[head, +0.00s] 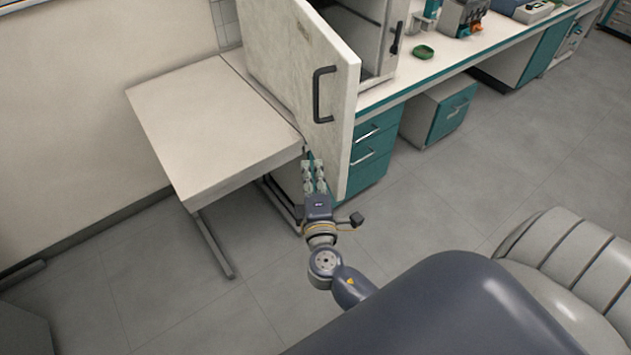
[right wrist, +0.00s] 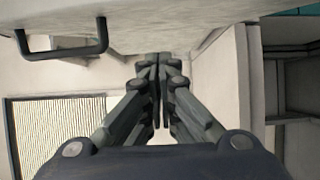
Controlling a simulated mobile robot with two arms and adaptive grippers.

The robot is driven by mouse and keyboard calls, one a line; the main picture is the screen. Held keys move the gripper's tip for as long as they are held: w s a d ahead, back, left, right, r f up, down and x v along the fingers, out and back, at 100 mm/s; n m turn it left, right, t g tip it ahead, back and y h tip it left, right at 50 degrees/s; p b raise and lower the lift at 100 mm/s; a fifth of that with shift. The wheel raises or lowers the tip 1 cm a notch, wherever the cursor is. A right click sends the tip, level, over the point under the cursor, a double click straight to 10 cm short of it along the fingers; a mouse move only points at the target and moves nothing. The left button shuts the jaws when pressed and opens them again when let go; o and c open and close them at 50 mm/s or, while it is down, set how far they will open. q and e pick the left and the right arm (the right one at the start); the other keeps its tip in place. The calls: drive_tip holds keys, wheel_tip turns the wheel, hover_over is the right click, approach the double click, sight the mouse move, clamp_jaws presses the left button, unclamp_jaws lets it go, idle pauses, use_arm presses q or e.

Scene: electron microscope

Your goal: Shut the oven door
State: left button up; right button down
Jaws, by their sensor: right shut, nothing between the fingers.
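The oven door (head: 300,62) is a pale panel with a dark bar handle (head: 322,95), and it stands wide open. The oven (head: 372,40) is a pale box on the bench, with its interior partly showing behind the door. My right gripper (head: 314,165) is shut and empty, low beside the door's lower part; I cannot tell whether it touches. In the right wrist view the closed fingers (right wrist: 156,60) point toward the door panel (right wrist: 170,12), with the handle (right wrist: 62,50) at upper left. My left gripper is not in view.
A low white table (head: 205,120) stands left of the door. The teal-drawered bench (head: 480,50) runs right, carrying a green dish (head: 424,52) and instruments. A teal drawer cabinet (head: 440,112) is under it. A grey padded seat (head: 570,265) is at lower right. Floor in front is clear.

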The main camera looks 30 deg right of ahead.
drive_tip(key=d+p, duration=0.1)
drive_tip(key=d, duration=0.3)
drive_tip(key=shift+w+d+p, duration=0.2)
drive_tip(key=shift+d+p, duration=0.1)
drive_tip(key=shift+p, duration=0.1)
drive_tip(key=shift+f, duration=0.1)
